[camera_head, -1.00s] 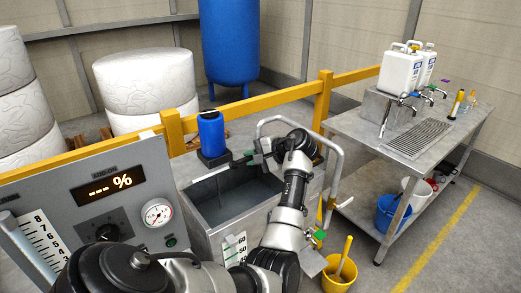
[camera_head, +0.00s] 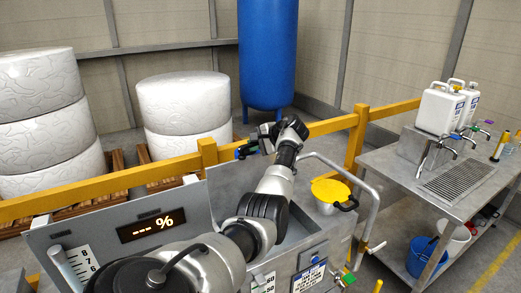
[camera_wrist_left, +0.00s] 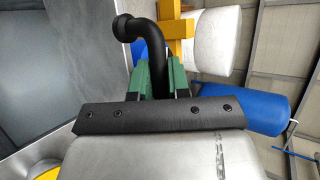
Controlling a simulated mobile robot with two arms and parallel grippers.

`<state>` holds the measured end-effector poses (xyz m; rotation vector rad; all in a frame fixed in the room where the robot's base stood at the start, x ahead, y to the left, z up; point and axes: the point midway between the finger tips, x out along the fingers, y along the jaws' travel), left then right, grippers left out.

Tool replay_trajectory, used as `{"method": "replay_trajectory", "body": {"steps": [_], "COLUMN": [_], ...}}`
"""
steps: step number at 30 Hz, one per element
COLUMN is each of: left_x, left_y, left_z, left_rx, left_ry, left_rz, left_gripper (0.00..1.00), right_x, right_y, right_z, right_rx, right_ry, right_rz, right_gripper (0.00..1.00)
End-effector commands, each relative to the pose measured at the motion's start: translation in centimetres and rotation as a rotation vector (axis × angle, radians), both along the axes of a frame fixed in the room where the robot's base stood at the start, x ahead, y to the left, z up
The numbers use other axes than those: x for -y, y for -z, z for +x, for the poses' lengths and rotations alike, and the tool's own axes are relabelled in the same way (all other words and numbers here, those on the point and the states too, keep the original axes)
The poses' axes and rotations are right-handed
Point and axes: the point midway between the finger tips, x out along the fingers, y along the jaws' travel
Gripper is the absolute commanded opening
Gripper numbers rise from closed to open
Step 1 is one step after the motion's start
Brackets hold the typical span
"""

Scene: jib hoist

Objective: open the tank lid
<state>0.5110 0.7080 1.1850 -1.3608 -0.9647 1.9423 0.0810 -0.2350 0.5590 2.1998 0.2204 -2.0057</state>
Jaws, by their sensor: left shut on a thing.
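My left gripper (camera_head: 262,143) is raised above the back of the grey metal tank (camera_head: 298,228), near the yellow rail. In the left wrist view its green fingers (camera_wrist_left: 159,80) are shut on a black bent handle (camera_wrist_left: 156,45). A grey metal panel (camera_head: 222,183) shows behind my arm and appears to be the tank lid; its angle is hard to tell, as my arm covers much of it. A grey surface with a pale rim (camera_wrist_left: 60,70) fills the left of the wrist view. The right gripper is not in view.
A display panel (camera_head: 110,240) stands at the front left. A steel bench (camera_head: 400,185) stands farther right. A yellow fence (camera_head: 110,195) runs behind.

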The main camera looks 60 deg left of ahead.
Motion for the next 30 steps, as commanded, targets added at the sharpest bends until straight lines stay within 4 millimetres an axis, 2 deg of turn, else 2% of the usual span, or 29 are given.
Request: {"method": "replay_trajectory", "body": {"steps": [7, 21, 22, 26, 30], "left_x": [-1.01, -1.17, -1.16, -1.15, -1.15], "left_y": [0.19, 0.19, 0.18, 0.18, 0.15], "left_z": [0.05, 0.08, 0.08, 0.1, 0.1], "left_rx": [0.0, 0.0, 0.0, -0.001, -0.001], "left_ry": [-0.001, -0.001, -0.001, -0.001, -0.001], "left_rz": [-0.003, -0.002, -0.002, -0.002, -0.002], "left_gripper": [0.0, 0.0, 0.2, 0.4, 0.41], "right_x": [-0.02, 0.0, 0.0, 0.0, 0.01], "right_y": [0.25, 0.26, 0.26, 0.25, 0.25], "right_z": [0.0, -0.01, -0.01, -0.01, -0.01], "right_rx": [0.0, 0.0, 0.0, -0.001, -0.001], "right_ry": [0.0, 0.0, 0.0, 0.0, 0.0], "right_rz": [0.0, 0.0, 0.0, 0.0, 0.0], "right_gripper": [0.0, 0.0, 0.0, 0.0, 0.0]}}
